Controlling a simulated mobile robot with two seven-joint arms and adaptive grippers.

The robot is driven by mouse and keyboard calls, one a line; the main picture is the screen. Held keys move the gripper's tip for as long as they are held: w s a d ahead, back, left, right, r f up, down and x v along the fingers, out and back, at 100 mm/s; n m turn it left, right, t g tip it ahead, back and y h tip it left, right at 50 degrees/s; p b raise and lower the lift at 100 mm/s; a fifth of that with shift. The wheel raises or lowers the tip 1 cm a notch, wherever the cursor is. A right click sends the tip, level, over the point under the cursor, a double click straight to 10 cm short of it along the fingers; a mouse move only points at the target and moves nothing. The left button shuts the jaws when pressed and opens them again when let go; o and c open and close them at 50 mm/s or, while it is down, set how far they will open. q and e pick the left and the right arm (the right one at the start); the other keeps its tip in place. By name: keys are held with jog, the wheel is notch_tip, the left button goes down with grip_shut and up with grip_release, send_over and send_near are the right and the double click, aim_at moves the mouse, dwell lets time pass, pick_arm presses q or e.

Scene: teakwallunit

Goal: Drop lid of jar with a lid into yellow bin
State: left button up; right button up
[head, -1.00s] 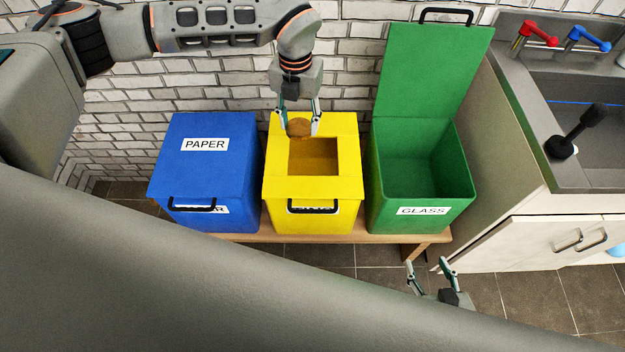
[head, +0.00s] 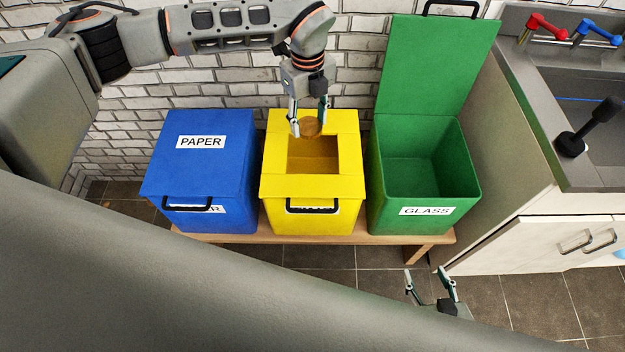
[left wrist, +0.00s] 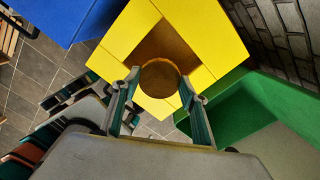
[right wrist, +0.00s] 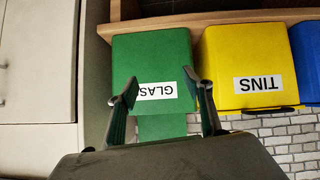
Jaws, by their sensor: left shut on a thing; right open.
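The lid (head: 311,126) is a round brown disc. My left gripper (head: 309,128) is shut on it and holds it above the back part of the square opening of the yellow bin (head: 312,188). The left wrist view shows the lid (left wrist: 160,80) between the two fingers, with the yellow bin (left wrist: 125,35) and its opening behind it. My right gripper (head: 426,274) is open and empty, low in front of the green bin. The right wrist view shows its fingers (right wrist: 165,92) apart with nothing between them. I do not see the jar.
A closed blue bin (head: 200,160) marked PAPER stands left of the yellow one. A green bin (head: 425,190) marked GLASS stands right with its lid raised. All stand on a low wooden bench (head: 340,236) by a brick wall. A sink counter (head: 535,140) is at the right.

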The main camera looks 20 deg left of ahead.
pick_arm(q)
notch_tip(320, 180, down, 3)
jog(key=shift+r+b, duration=0.2)
jog(key=shift+b, duration=0.4)
jog(key=shift+f, duration=0.15)
jog(key=o, duration=0.8)
notch_tip(320, 180, up, 12)
jog(key=shift+r, duration=0.1)
pick_arm(e)
jog(key=shift+w+d+f, duration=0.3)
jog(key=shift+w+f, duration=0.05)
jog(key=shift+f, duration=0.15)
